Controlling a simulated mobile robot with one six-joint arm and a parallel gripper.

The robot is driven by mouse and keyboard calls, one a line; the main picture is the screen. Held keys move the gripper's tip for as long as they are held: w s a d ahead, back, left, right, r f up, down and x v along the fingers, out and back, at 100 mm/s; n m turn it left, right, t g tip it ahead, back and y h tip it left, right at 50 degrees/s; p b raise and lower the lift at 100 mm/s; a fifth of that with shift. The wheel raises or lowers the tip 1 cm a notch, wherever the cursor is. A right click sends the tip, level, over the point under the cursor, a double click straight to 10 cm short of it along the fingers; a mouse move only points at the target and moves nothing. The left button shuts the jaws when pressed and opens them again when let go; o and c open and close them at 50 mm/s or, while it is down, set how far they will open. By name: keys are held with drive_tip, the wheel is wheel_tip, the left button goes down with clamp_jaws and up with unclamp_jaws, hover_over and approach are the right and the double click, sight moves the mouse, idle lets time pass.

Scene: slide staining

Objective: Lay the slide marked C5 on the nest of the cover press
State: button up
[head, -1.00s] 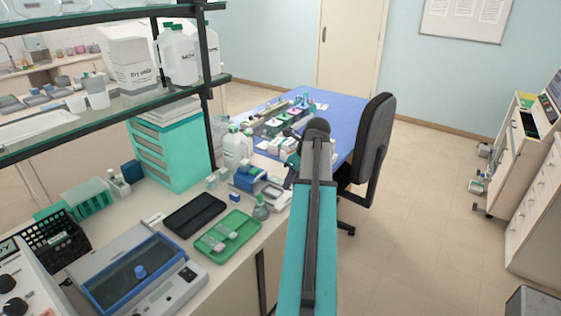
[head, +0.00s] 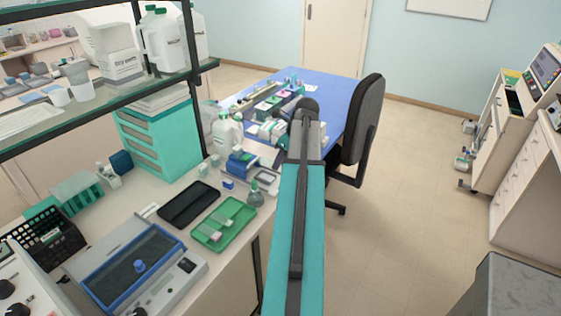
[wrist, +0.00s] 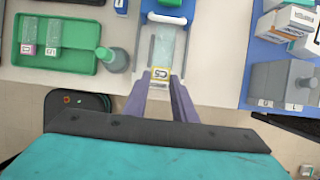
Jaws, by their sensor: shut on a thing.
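In the wrist view my gripper (wrist: 161,88) is shut on the slide marked C5 (wrist: 165,48), by its yellow-labelled end. The clear glass points away from me, over the cover press (wrist: 145,40), a white and blue device. I cannot tell whether the slide touches the nest, which is hidden under it. In the head view the blue press (head: 240,166) stands near the bench's right edge, and my arm hides the gripper.
A green tray (head: 222,240) with slides, a black tray (head: 173,218) and a small bottle (head: 255,195) are near the press. A blue-topped table (head: 338,95) and a black chair (head: 366,125) stand beyond the bench.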

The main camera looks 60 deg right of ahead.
drive_tip(key=shift+f+b, duration=1.85)
drive_tip(key=shift+f, duration=1.4)
drive_tip(key=shift+f, duration=0.25)
drive_tip(key=o, duration=1.1)
drive_tip(key=shift+r, duration=0.1)
drive_tip(key=b+v, duration=0.2)
drive_tip(key=v, duration=1.1)
drive_tip(key=shift+s+r, duration=0.2)
drive_tip(key=shift+r, duration=0.05)
drive_tip(key=shift+s, duration=0.1)
